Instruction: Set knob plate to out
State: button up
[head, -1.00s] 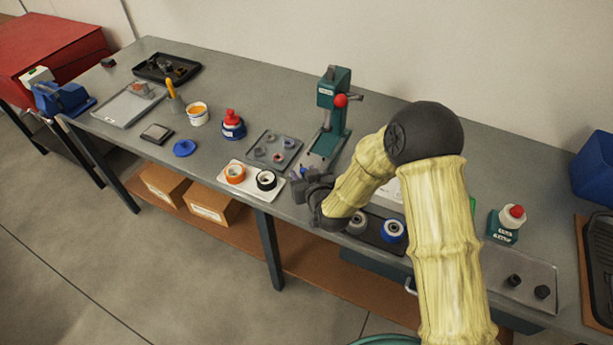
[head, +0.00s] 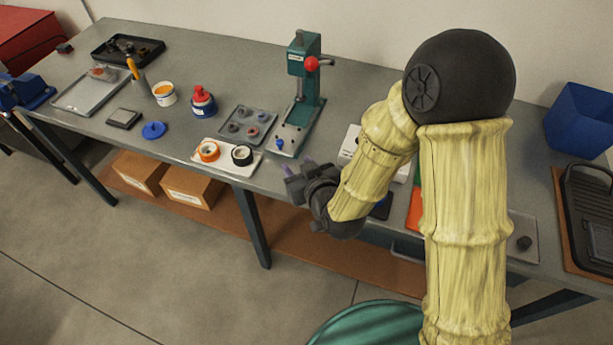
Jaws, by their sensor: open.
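No label in view marks the knob plate, and I cannot tell which piece it is. A grey square plate (head: 262,119) with several small round knob-like pieces lies mid-bench, left of the green press. A light tray (head: 528,258) with a dark round knob (head: 524,243) lies at the right, partly hidden by my arm. My gripper (head: 299,172) is open and empty, near the bench's front edge, below and right of the press base. My arm hides much of the bench to its right.
The green press (head: 306,85) with a red ball handle stands behind my gripper. A white tray (head: 225,163) holds orange and black tape rolls. A red-capped bottle (head: 203,102), a blue lid (head: 154,130) and a blue bin (head: 581,120) are also on the bench. A green round object (head: 370,328) is in front.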

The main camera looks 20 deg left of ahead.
jog(key=shift+p+v, duration=0.85)
jog(key=shift+p, duration=0.2)
jog(key=shift+r+p, duration=0.15)
jog(key=shift+p, duration=0.2)
jog(key=p, duration=0.2)
jog(key=shift+s+d+r+p, duration=0.15)
jog(key=shift+d+p, duration=0.05)
jog(key=shift+p, duration=0.15)
jog(key=shift+s+d+p, duration=0.1)
jog(key=shift+p, duration=0.4)
jog(key=p+v, duration=0.1)
jog(key=p, duration=0.3)
jog(key=shift+s+d, duration=0.2)
